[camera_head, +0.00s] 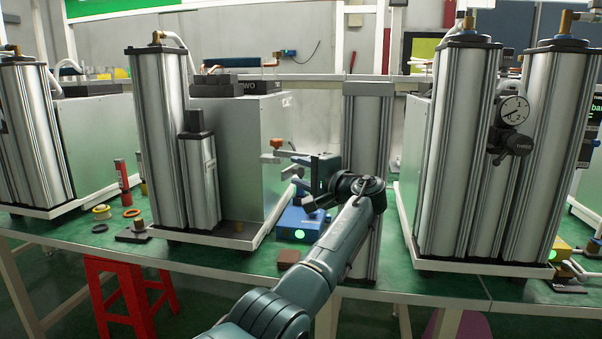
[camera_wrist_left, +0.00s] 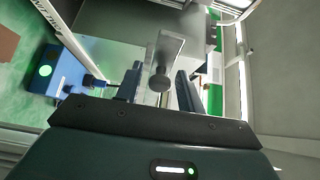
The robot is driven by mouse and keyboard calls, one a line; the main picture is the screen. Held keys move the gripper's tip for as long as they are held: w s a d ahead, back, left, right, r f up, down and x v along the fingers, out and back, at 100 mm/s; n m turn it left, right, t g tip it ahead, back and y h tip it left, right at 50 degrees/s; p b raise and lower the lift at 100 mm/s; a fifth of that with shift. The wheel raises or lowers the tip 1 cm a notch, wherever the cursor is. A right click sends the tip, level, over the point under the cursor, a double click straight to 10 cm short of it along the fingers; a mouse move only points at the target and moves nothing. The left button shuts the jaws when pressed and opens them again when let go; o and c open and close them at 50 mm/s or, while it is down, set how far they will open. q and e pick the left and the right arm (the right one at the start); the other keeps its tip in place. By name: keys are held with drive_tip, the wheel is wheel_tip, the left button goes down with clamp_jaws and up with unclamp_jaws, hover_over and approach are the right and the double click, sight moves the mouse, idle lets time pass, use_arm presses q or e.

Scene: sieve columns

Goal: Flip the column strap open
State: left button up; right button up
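A grey metal strap-like bracket (camera_wrist_left: 165,48) with a round dark knob (camera_wrist_left: 159,82) shows in the middle of the left wrist view. It appears to be the column strap, beside the broad grey face of the cabinet. My left gripper (camera_wrist_left: 157,88) is open, with one dark finger on each side of the knob; I cannot tell whether either finger touches it. In the head view my left gripper (camera_head: 301,180) is in front of the middle cabinet (camera_head: 240,150), among small silver brackets, and its body hides part of them. My right gripper is not in view.
A blue device (camera_head: 297,225) with a green light stands on the green bench below my left gripper. Tall silver columns (camera_head: 160,135) stand to the left, and more columns (camera_head: 460,150) with a round gauge (camera_head: 514,109) to the right. A brown block (camera_head: 289,257) lies near the front edge.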

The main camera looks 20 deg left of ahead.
use_arm(q)
drive_tip(key=v, duration=1.3)
drive_tip(key=shift+d, duration=0.1)
